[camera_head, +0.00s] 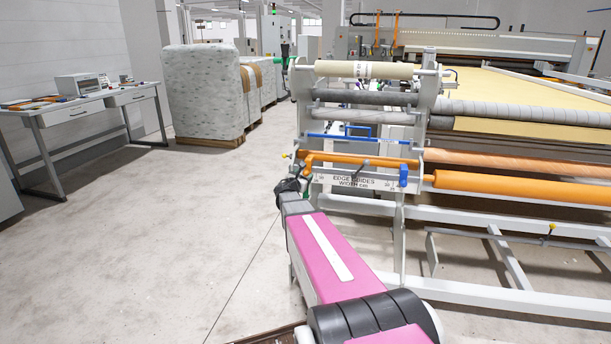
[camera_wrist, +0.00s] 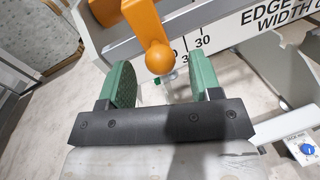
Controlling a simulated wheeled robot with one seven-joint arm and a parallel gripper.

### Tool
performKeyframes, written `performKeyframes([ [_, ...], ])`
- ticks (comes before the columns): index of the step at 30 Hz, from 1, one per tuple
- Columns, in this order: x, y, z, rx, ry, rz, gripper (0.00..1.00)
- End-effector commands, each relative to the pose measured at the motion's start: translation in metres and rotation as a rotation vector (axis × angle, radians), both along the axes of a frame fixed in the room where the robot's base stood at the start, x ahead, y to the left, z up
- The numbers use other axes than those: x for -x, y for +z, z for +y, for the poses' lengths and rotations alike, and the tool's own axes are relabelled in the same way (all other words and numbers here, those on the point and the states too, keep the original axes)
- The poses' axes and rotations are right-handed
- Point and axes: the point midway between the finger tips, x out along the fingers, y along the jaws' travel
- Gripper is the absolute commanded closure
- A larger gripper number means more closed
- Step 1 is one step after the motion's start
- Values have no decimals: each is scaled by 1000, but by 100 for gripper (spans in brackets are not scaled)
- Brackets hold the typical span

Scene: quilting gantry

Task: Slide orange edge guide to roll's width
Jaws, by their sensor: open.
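The orange edge guide (camera_wrist: 143,22) ends in a round orange knob (camera_wrist: 159,58). In the wrist view the knob lies between the tips of my green fingers, with a gap on each side. My gripper (camera_wrist: 161,80) is open and holds nothing. The guide is beside the 30 mark of the white width scale (camera_wrist: 205,24), lettered "EDGE GUIDES WIDTH cm". The scale also shows in the head view (camera_head: 362,182), with my gripper (camera_head: 306,181) at its left end. A pale yellow roll (camera_head: 365,69) lies across the top of the frame.
Grey rollers (camera_head: 360,97) and an orange roller (camera_head: 520,188) span the machine frame. A blue handle (camera_head: 403,175) is near the scale's right end. A blue dial (camera_wrist: 307,149) shows at the lower right of the wrist view. The floor on the left (camera_head: 170,220) is clear.

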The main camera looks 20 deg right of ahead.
Motion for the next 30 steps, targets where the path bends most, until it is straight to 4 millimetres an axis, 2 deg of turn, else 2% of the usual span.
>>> performKeyframes([
  [1,-9,-1,-7,1,-1,-1,42],
  [5,-17,0,-16,-1,1,-1,42],
  [14,-18,0,-18,-1,1,-1,42],
  [15,-18,0,-18,-1,1,-1,48],
  [20,-18,0,-18,-1,1,-1,100],
  [30,-11,0,-29,1,-1,-1,100],
])
